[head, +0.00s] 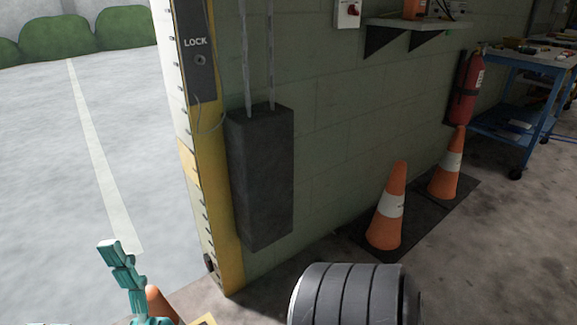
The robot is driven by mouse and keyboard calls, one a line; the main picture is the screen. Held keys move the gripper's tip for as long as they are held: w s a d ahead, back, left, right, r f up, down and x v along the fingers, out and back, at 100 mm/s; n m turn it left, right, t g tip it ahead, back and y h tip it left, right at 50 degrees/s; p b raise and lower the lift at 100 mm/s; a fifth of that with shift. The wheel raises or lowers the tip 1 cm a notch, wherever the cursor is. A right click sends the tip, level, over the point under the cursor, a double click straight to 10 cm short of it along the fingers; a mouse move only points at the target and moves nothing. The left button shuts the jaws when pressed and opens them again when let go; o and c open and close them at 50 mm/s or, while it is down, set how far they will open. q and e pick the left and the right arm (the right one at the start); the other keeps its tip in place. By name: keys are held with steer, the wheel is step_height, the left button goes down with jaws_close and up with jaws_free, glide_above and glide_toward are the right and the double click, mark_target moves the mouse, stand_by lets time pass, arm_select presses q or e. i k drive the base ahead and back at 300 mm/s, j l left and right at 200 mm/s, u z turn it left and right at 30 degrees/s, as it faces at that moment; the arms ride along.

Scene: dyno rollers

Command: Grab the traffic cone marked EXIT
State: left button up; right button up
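Two orange cones with white bands stand by the wall at the right: a nearer one (387,222) and a farther one (446,172). I can read no EXIT marking on either. Part of another orange cone-like thing (160,304) shows at the bottom left, cut off by the frame edge and partly hidden by my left gripper (124,277). The gripper's teal, jointed finger points up beside that orange thing. Only part of the gripper is visible, so I cannot tell whether it is open or shut, or touching. My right gripper is not in view.
A dark ribbed cylinder (345,295) fills the bottom centre. A yellow door post (213,190) and a dark box (262,180) stand at the wall. A fire extinguisher (466,88) and a blue cart (512,120) are at the right. Pale open ground lies left.

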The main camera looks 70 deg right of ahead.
mark_target(441, 189)
steer(key=z, duration=3.4)
steer(key=i+u, duration=0.2)
steer(key=u, duration=0.55)
steer(key=i+l+u, duration=0.45)
steer(key=l, duration=0.35)
steer(key=i+l+u, duration=0.25)
steer(key=i+l, duration=0.15)
steer(key=l, duration=0.2)
steer(key=i+l, duration=0.2)
steer(key=l, duration=0.15)
steer(key=i+l, duration=0.15)
steer(key=l, duration=0.2)
steer(key=i+l+u, duration=0.1)
steer(key=l, duration=0.25)
steer(key=i+l, duration=0.4)
steer(key=l, duration=0.3)
steer(key=i+l, duration=0.15)
steer(key=l, duration=0.25)
steer(key=i+l, duration=0.15)
steer(key=l, duration=0.2)
steer(key=u, duration=0.05)
